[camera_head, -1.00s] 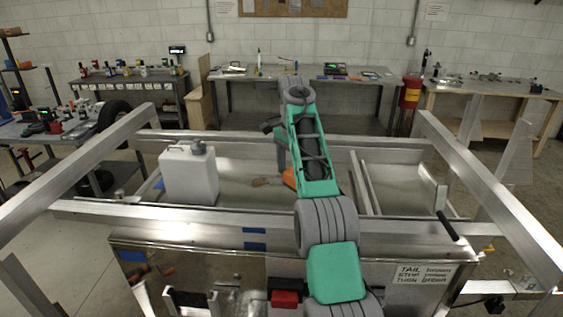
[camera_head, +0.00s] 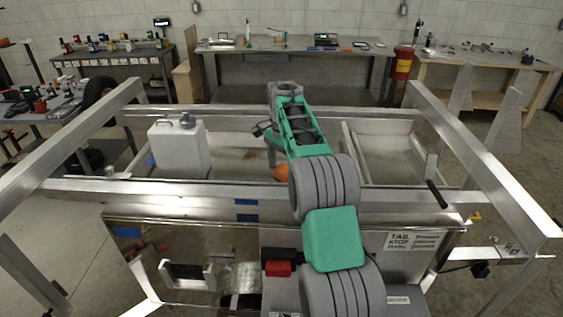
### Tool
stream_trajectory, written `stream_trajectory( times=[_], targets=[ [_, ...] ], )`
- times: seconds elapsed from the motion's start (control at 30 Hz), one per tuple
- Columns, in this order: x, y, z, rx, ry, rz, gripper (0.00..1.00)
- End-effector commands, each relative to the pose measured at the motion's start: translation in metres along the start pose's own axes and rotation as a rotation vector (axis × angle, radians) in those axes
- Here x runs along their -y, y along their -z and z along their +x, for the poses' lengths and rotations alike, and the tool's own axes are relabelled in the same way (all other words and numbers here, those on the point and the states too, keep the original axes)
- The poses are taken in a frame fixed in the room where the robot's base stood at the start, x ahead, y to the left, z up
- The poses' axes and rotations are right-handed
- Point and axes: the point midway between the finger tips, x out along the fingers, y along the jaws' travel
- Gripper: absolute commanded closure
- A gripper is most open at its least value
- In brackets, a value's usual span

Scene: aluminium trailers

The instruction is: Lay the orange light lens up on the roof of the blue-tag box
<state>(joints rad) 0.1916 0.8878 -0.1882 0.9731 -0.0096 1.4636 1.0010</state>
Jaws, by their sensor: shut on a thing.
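The orange light (camera_head: 281,173) shows as a small orange patch at the far end of my arm, just left of the green link. My gripper (camera_head: 273,158) points down there and is shut on it; the arm hides most of the fingers and of the light, so which way the lens faces cannot be told. A polished metal box (camera_head: 190,245) with a blue tag (camera_head: 127,231) at its upper left stands nearer to me, below the trailer's front rail. The light appears beyond that rail, over the trailer bed. My arm covers part of the box's roof and front.
A white jug (camera_head: 179,150) stands in the trailer bed left of my gripper. Slanted aluminium rails (camera_head: 480,170) flank both sides. A black handle (camera_head: 437,194) sticks up at right. A red lamp (camera_head: 278,268) and a lettered label (camera_head: 416,242) are on the front side.

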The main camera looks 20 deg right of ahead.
Motion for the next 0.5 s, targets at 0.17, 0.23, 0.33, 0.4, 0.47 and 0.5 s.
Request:
stream_trajectory(
  times=[0.17,0.23,0.33,0.4,0.47,0.5],
  targets=[
    [-0.0001,0.0004,0.0001,-0.001,0.001,0.001,0.76],
    [-0.0001,0.0005,0.0,-0.001,0.001,0.001,0.76],
    [-0.0002,0.0005,0.0004,-0.001,0.001,0.001,0.76],
    [-0.0002,0.0005,0.0012,-0.001,0.001,0.001,0.76],
    [-0.0002,0.0005,0.0024,0.0,0.001,0.001,0.76],
    [-0.0002,0.0005,0.0032,0.0,0.001,0.001,0.76]
  ],
)
